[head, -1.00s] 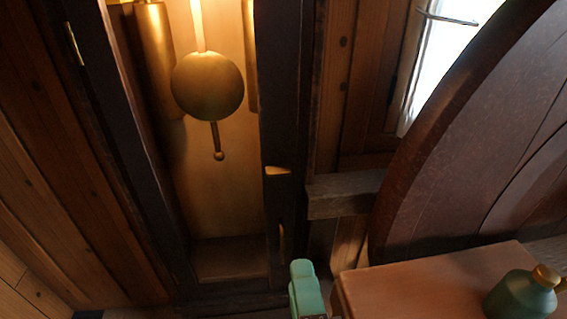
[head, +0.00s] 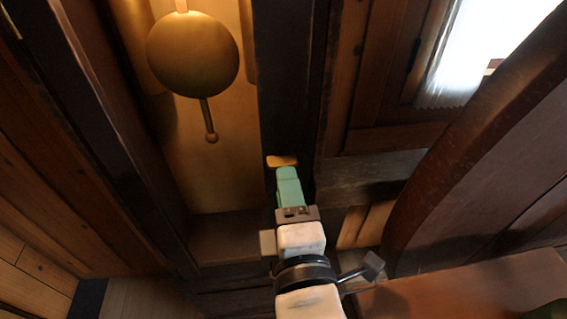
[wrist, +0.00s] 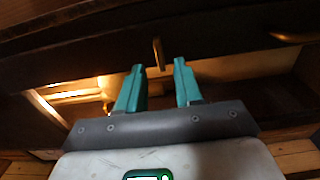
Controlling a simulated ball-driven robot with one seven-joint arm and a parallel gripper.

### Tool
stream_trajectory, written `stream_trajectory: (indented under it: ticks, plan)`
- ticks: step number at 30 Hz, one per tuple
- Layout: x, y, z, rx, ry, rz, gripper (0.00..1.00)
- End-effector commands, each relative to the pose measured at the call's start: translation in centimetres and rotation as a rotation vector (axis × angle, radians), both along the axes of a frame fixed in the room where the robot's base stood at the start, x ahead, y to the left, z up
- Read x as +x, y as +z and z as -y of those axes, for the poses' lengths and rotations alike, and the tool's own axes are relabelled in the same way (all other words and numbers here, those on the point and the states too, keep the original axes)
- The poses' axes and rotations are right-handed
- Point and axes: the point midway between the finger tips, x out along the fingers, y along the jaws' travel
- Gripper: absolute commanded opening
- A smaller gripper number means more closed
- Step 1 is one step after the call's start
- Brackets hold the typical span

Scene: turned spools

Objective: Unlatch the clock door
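The clock door (head: 289,70) has a dark frame around a lit case and looks closed. A small brass latch (head: 282,161) is on its right stile. My gripper (head: 287,171) has green fingers and reaches up to just below the latch in the head view. In the wrist view my gripper (wrist: 159,66) is open, its two fingers apart with nothing between them. The latch (wrist: 157,53) shows edge-on just beyond the gap, roughly centred. Whether a finger touches it I cannot tell.
A brass pendulum (head: 193,53) hangs inside the case. A brass handle (wrist: 295,37) shows at the right of the wrist view. A large curved dark wooden piece (head: 480,140) and a brown tabletop (head: 460,290) stand to the right, near my arm. A bright window (head: 480,45) is behind.

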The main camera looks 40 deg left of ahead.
Motion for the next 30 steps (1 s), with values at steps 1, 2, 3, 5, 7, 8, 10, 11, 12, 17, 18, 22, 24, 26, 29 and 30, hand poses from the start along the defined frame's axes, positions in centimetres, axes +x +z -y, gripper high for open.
stream_trajectory:
  ticks: [1,2,3,5,7,8,10,11,12,17,18,22,24,26,29,30]
  plan:
    - [0.6,0.1,-0.8,-0.001,0.0,0.001,0.35]
    - [1.0,0.1,-1.1,0.0,0.0,0.001,0.35]
    - [1.4,0.1,-1.6,0.0,0.0,0.0,0.35]
    - [1.9,0.1,-2.2,0.001,0.0,0.001,0.35]
    - [2.3,0.0,-2.8,-0.001,0.001,0.0,0.35]
    - [2.5,0.0,-3.0,-0.001,0.001,0.001,0.35]
    - [2.8,0.0,-3.4,0.0,0.001,0.0,0.35]
    - [2.9,0.0,-3.5,-0.001,0.001,-0.001,0.35]
    - [3.0,0.0,-3.5,-0.001,0.0,-0.001,0.35]
    - [3.1,0.0,-3.6,0.001,0.0,-0.001,0.35]
    - [3.1,0.0,-3.6,0.001,0.0,-0.001,0.35]
    - [3.1,0.0,-3.6,0.001,0.0,-0.001,0.31]
    - [3.1,0.0,-3.6,0.001,0.0,-0.001,0.25]
    - [3.1,0.0,-3.6,0.001,0.0,-0.001,0.19]
    - [3.1,0.0,-3.6,0.001,0.0,-0.001,0.09]
    - [3.1,0.0,-3.6,0.0,0.0,-0.001,0.05]
